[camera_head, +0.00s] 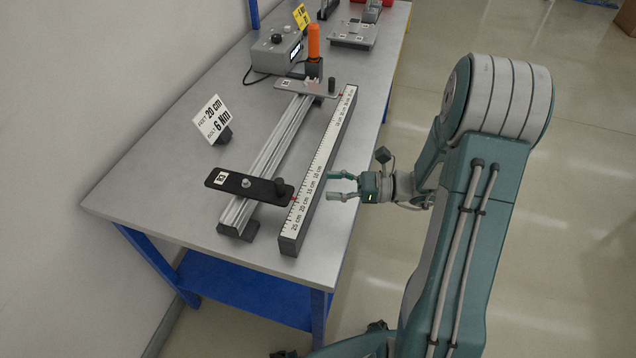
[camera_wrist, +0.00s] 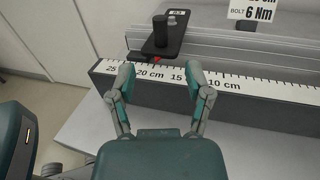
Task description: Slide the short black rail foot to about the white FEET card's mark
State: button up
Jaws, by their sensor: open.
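The short black rail foot (camera_head: 235,184) lies across the near end of the silver rail (camera_head: 270,150). It has a dark knob and a red pointer at its ruler-side end. In the wrist view, the foot (camera_wrist: 165,43) has its red pointer close to the 20 cm label. The white FEET card (camera_head: 211,119) reads 20 cm, with BOLT 6 Nm below. My gripper (camera_head: 332,185) is open and empty on the ruler's right side, apart from the foot. In the wrist view, its fingers (camera_wrist: 160,74) spread to either side of the foot's end.
The ruler block (camera_head: 320,170) stands between my gripper and the rail. A grey foot (camera_head: 306,88) sits at the rail's far end. A grey box with a display (camera_head: 277,53) and an orange-handled tool (camera_head: 313,42) stand beyond.

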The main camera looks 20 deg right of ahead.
aim_at(280, 180)
jog(key=x, duration=1.1)
jog(key=shift+w+a+r, duration=0.1)
jog(key=shift+a+r, duration=0.25)
grip_shut()
